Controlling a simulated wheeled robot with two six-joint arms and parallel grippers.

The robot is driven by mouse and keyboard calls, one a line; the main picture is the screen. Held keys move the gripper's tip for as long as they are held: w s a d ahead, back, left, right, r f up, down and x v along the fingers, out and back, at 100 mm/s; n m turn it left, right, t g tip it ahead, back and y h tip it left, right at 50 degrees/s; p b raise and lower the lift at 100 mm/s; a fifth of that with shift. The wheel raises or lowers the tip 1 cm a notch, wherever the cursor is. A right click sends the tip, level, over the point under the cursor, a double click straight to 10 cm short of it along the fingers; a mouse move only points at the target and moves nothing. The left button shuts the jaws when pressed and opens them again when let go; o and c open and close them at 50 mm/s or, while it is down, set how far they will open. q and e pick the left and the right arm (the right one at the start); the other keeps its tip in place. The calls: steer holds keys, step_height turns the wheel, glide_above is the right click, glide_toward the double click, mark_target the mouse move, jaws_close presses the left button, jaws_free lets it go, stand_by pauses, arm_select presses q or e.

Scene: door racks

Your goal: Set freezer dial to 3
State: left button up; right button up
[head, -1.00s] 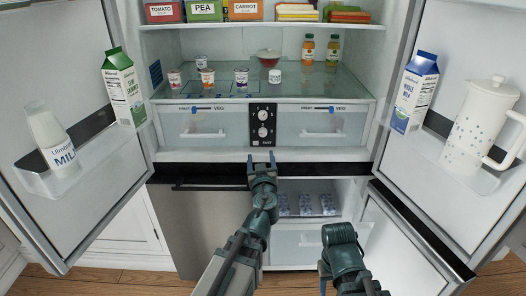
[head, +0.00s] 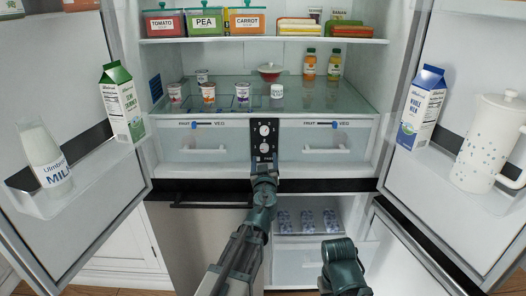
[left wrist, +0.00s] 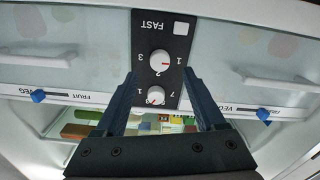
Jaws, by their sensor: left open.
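A black control panel (head: 264,142) sits between two drawers in the fridge. It carries an upper dial (head: 264,130) and a lower dial (head: 264,147). The left wrist view is upside down: the dial marked 1 and 3 (left wrist: 160,61) is nearer the FAST label, and its red mark points toward the 1 side. The other dial, marked 1 and 7 (left wrist: 155,95), lies between my finger sides. I cannot read which dial is labelled freezer. My left gripper (head: 263,163) is open and empty at the panel's lower end. My right gripper is not seen; only its arm shows.
Left (head: 205,146) and right (head: 325,147) drawers flank the panel, each with a blue slider above. Open doors hold milk cartons (head: 120,102) and a white jug (head: 488,140). The lower freezer door (head: 405,260) stands open at right.

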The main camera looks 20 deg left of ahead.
mark_target(264, 150)
arm_select(q)
steer(key=x, duration=0.5)
steer(key=shift+w, duration=0.2)
jaws_close()
